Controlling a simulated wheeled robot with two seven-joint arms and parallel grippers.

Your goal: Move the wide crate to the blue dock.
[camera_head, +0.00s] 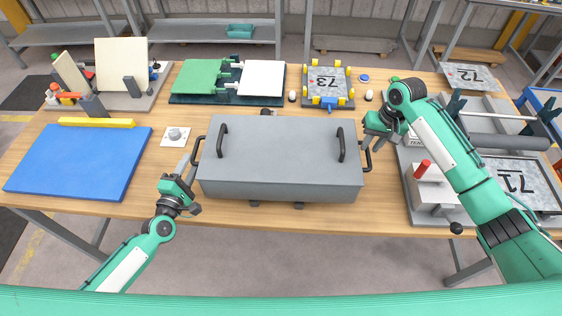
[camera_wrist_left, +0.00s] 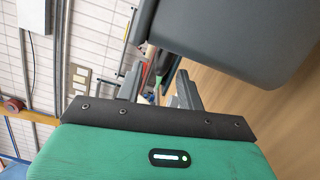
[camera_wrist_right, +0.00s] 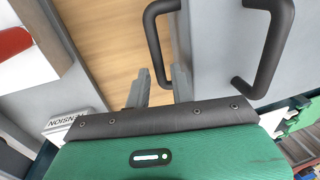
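The wide crate (camera_head: 280,165) is a grey lidded box at the middle front of the table, with dark handles on its lid and sides. The blue dock (camera_head: 80,160) is a flat blue panel at the left, bare, with a yellow bar along its back edge. My left gripper (camera_head: 187,168) is open beside the crate's left side handle (camera_head: 196,147); in the left wrist view the grey crate (camera_wrist_left: 235,35) fills the upper right. My right gripper (camera_head: 371,143) is open at the right side handle (camera_head: 367,158). The right wrist view shows that handle's bar (camera_wrist_right: 157,45) reaching toward the gap between the fingers.
A small button box (camera_head: 175,137) stands between dock and crate. A grey fixture with a red-topped block (camera_head: 430,180) stands at the right.

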